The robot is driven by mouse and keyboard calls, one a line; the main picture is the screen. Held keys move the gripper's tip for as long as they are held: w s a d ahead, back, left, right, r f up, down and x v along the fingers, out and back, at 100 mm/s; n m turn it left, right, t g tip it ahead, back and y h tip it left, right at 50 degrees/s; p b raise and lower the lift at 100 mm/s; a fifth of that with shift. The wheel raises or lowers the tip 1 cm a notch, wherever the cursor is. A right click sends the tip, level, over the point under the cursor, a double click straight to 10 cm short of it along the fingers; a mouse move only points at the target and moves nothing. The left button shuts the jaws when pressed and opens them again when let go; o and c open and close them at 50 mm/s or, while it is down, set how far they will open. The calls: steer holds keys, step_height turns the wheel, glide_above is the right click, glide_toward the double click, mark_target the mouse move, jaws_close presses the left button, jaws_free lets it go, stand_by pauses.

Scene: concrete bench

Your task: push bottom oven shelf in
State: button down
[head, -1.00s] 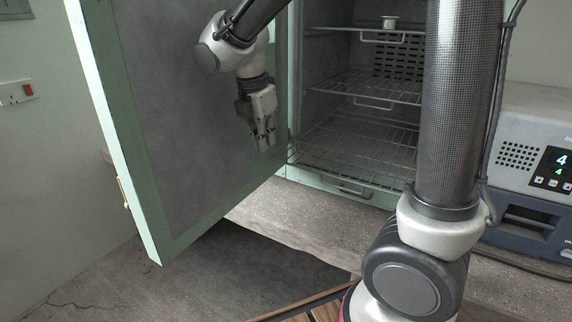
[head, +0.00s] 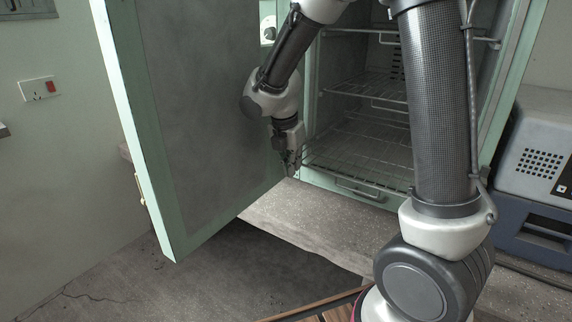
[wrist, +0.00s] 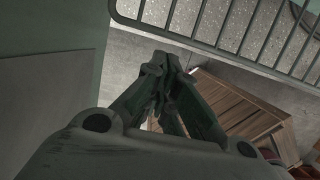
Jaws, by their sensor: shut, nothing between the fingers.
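The bottom oven shelf (head: 365,150) is a wire rack low in the green oven, with a handle loop at its front edge. In the wrist view the shelf (wrist: 232,30) crosses the top right, its bars and rounded front corner showing. My gripper (head: 291,172) is shut and empty, pointing down by the left front corner of the shelf, between it and the open door (head: 205,120). In the wrist view my gripper's fingertips (wrist: 168,65) are together, close to the shelf's front rail; I cannot tell if they touch. My arm hides part of the shelf's right side.
A middle wire shelf (head: 368,90) and a top one sit above. The oven stands on a concrete bench (head: 300,215). A grey and blue instrument (head: 545,165) stands at the right. A slatted wooden thing (wrist: 235,105) lies below. The floor at the left is clear.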

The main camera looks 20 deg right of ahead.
mark_target(327, 142)
steer(key=shift+w+d, duration=0.2)
steer(key=shift+d, duration=0.15)
steer(key=w+d, duration=0.4)
steer(key=d, duration=0.1)
steer(key=w+d, duration=0.4)
steer(key=d, duration=0.2)
steer(key=w+d, duration=0.5)
steer(key=d, duration=0.1)
steer(key=shift+w, duration=0.1)
steer(key=shift+a, duration=0.15)
